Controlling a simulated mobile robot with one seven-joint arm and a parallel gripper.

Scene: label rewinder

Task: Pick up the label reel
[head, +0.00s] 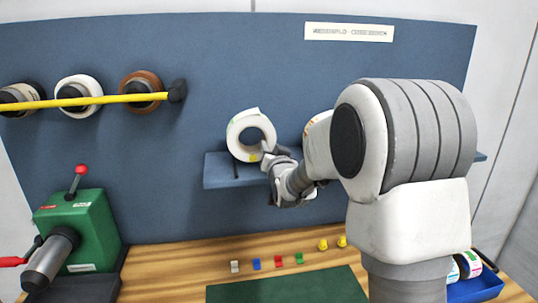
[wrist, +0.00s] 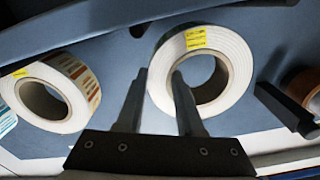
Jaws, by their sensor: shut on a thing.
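A white label reel (head: 236,135) with a yellow tag stands upright at the shelf against the blue panel. It also shows in the wrist view (wrist: 236,62). My gripper (head: 268,157) is at its lower right side in the head view. In the wrist view my gripper (wrist: 159,76) has one finger in the reel's hole and the other outside its rim, shut on the wound band between them. I cannot tell whether the reel still touches the shelf (head: 228,182). A second reel with printed labels (head: 317,128) is partly hidden behind my arm; it shows in the wrist view (wrist: 80,78).
A yellow rod (head: 110,99) carries several rolls at upper left, including a brown one (head: 140,80). A green machine (head: 85,230) stands lower left. The wooden bench holds small colored pieces, a green mat (head: 290,288) and a blue bin (head: 480,285) at right.

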